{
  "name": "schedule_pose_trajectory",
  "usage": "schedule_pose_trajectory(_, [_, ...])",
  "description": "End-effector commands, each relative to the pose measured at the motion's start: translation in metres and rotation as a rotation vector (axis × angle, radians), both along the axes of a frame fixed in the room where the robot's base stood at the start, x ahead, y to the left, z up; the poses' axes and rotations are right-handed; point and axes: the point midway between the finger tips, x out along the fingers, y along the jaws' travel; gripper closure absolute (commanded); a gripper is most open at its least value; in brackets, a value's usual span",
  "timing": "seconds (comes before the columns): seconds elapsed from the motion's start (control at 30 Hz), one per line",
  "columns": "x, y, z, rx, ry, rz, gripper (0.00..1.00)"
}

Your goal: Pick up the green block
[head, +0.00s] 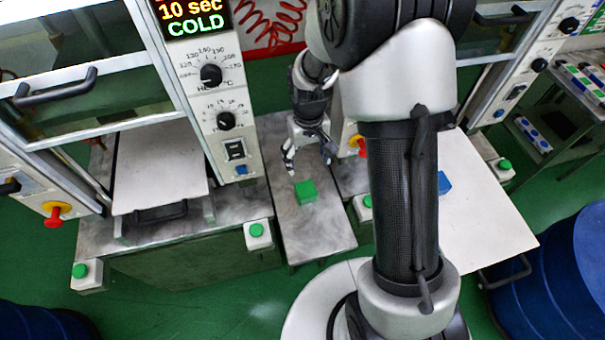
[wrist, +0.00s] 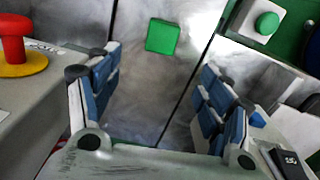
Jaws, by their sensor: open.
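The green block (head: 306,192) sits on a grey metal table (head: 318,235) between the two machines. It also shows in the wrist view (wrist: 162,36), near the top and ahead of the fingers. My gripper (head: 309,160) is just behind the block in the head view, above the table and apart from the block. Its two blue-padded fingers (wrist: 155,100) are spread wide with nothing between them.
Machines stand on both sides; the left one has a knob panel (head: 220,110) and a red stop button (head: 54,217). Green push buttons (head: 257,230) flank the table. A blue block (head: 444,183) lies on the right plate (head: 480,225). Blue drums (head: 565,270) stand at the right.

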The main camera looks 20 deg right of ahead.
Motion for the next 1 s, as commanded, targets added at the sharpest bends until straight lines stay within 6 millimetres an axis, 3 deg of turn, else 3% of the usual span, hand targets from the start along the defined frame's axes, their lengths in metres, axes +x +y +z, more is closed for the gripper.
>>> schedule_pose_trajectory(0.5, [-0.002, 0.0, -0.105, 0.0, 0.004, 0.0, 0.28])
schedule_pose_trajectory(0.83, [-0.001, 0.001, -0.126, 0.0, 0.001, 0.0, 0.28])
schedule_pose_trajectory(1.0, [-0.003, 0.003, -0.15, 0.0, 0.003, 0.0, 0.28])
